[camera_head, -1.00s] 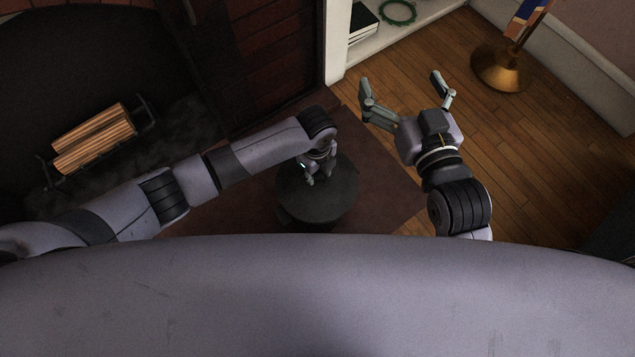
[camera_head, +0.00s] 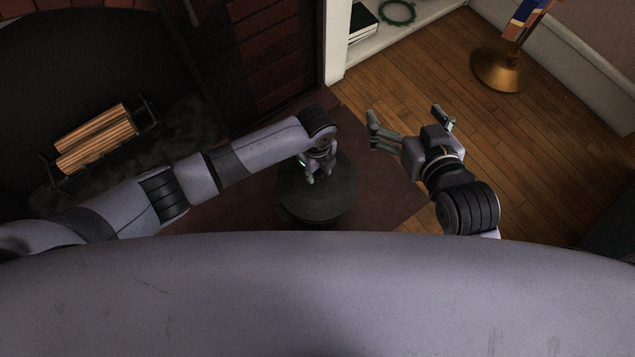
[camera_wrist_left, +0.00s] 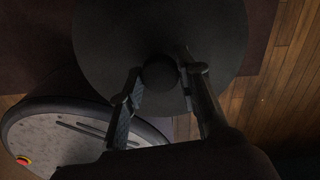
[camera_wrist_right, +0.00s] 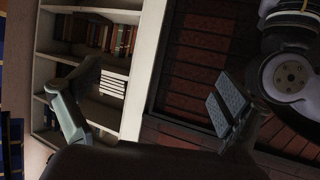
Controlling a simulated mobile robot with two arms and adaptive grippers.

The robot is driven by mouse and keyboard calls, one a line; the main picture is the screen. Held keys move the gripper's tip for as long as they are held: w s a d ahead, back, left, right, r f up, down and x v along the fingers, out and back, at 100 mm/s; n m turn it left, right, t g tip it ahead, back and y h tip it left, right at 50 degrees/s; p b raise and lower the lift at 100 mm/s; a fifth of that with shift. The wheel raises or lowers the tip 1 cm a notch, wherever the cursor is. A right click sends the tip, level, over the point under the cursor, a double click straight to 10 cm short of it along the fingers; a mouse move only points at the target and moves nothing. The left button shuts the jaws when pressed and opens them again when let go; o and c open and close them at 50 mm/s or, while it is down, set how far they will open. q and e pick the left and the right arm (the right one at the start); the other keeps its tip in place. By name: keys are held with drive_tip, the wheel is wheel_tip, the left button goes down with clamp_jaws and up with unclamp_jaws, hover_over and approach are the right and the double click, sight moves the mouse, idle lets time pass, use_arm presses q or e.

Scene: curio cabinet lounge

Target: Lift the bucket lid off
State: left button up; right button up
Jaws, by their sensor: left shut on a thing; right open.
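A brick fireplace with stacked logs (camera_head: 95,138) is at the left. A white shelf (camera_head: 420,22) holds books and a green ring at the back. A brass stand (camera_head: 500,68) is on the wooden floor at the upper right. A dark red mat (camera_head: 385,190) lies under the lid area.

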drive_tip(key=s+d+f+g+h+p, duration=0.1)
drive_tip(key=s+d+f+g, duration=0.1)
drive_tip(key=s+f+g, duration=0.2)
drive_tip(key=shift+s+f+g+p, duration=0.3)
drive_tip(key=shift+s+f+g, duration=0.1)
drive_tip(key=shift+s+f, duration=0.6)
